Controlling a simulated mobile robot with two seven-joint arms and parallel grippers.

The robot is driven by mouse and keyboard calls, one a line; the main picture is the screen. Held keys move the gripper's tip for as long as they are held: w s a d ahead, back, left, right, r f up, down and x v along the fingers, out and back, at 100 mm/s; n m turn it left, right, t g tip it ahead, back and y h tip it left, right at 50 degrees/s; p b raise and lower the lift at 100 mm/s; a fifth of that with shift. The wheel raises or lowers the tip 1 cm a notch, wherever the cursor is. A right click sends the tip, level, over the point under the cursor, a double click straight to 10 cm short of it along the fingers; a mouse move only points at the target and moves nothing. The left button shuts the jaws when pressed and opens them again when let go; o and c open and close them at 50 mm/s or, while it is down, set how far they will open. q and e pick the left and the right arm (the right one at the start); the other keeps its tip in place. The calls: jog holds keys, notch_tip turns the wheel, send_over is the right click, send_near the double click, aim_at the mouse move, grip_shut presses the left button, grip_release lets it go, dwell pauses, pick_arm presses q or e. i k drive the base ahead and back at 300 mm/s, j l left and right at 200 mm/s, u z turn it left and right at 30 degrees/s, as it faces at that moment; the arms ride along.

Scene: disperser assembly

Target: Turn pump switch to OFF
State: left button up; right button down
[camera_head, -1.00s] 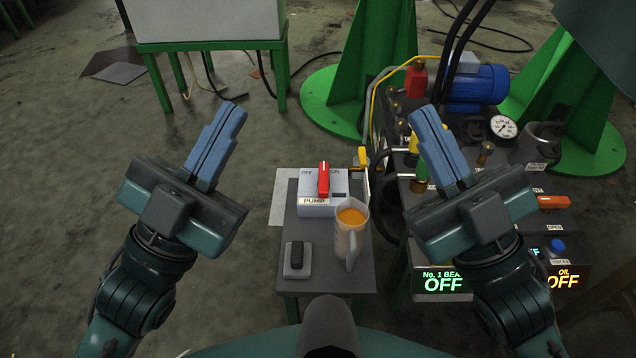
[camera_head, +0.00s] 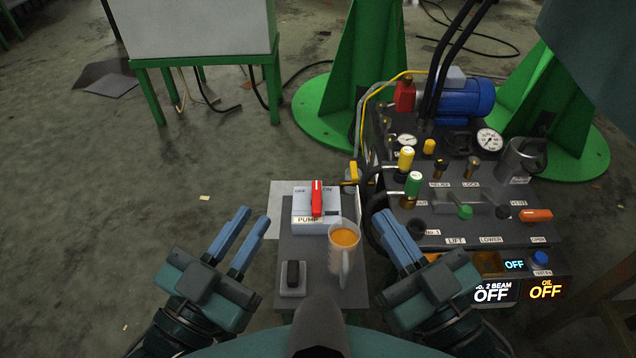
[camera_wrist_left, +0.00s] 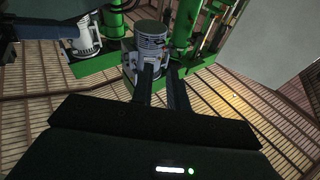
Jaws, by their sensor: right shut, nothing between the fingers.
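The pump switch (camera_head: 317,222) is a white box with a PUMP label on the small dark table, left of the console. Its red handle (camera_head: 317,198) stands roughly upright on the side nearer ON; the OFF mark is at its left. My left gripper (camera_head: 256,212) is open and empty, left of the table and apart from the switch. Its parted fingers also show in the left wrist view (camera_wrist_left: 159,70). My right gripper (camera_head: 383,214) is shut and empty, right of the switch and the mug, in front of the console's left side.
A mug of orange liquid (camera_head: 345,238) stands on the table (camera_head: 310,258) just right of and nearer than the switch. A small black rocker switch (camera_head: 293,275) is at the front left. The console (camera_head: 470,215) with valves and gauges fills the right. Floor left of the table is clear.

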aim_at(317, 201)
jog(key=j+z, duration=0.2)
jog(key=z, duration=1)
jog(key=j+z, duration=0.3)
jog(key=k+j+z, duration=0.15)
jog(key=j+z, duration=0.15)
jog(key=k+j+z, duration=0.15)
jog(key=j+z, duration=0.15)
jog(key=k+j+z, duration=0.1)
jog(key=j, duration=0.2)
jog(key=k+j, duration=0.2)
jog(key=k+j+z, duration=0.15)
jog(key=j, duration=0.3)
jog(key=i+j, duration=0.15)
